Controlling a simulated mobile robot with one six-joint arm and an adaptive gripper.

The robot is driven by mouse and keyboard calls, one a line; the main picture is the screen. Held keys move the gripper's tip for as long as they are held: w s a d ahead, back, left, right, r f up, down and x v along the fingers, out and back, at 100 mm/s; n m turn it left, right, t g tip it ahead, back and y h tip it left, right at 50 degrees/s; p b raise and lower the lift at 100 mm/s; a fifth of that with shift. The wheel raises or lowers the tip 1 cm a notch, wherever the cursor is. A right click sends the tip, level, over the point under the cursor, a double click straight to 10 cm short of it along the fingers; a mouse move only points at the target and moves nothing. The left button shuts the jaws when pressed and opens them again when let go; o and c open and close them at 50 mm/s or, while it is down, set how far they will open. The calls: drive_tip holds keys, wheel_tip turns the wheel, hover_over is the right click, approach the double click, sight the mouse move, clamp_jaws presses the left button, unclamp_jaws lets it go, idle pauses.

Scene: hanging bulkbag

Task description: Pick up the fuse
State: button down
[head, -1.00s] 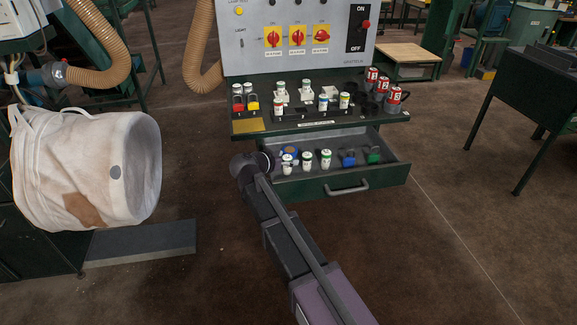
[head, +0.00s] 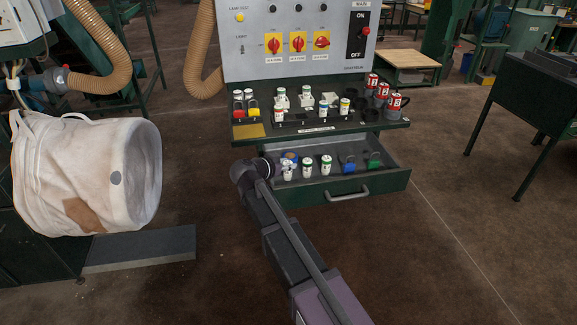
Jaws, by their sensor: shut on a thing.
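Several white fuses with green bands stand in the open drawer. The leftmost fuse (head: 288,172) is at the end of my gripper (head: 278,166), which reaches in over the drawer's left side and is shut on it. The fingers are small and hard to make out at this size. Two more fuses, a middle one (head: 307,168) and a right one (head: 326,166), stand upright just to the right, apart from the gripper. Whether the held fuse is clear of the drawer floor cannot be told.
The drawer (head: 385,182) also holds a blue padlock (head: 348,162), a green padlock (head: 374,159) and a blue-orange round item (head: 289,157). A white bulk bag (head: 75,175) hangs at left.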

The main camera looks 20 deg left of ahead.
sight(287, 163)
drive_tip(key=shift+r+p, duration=4.85)
drive_tip(key=shift+r, duration=0.1)
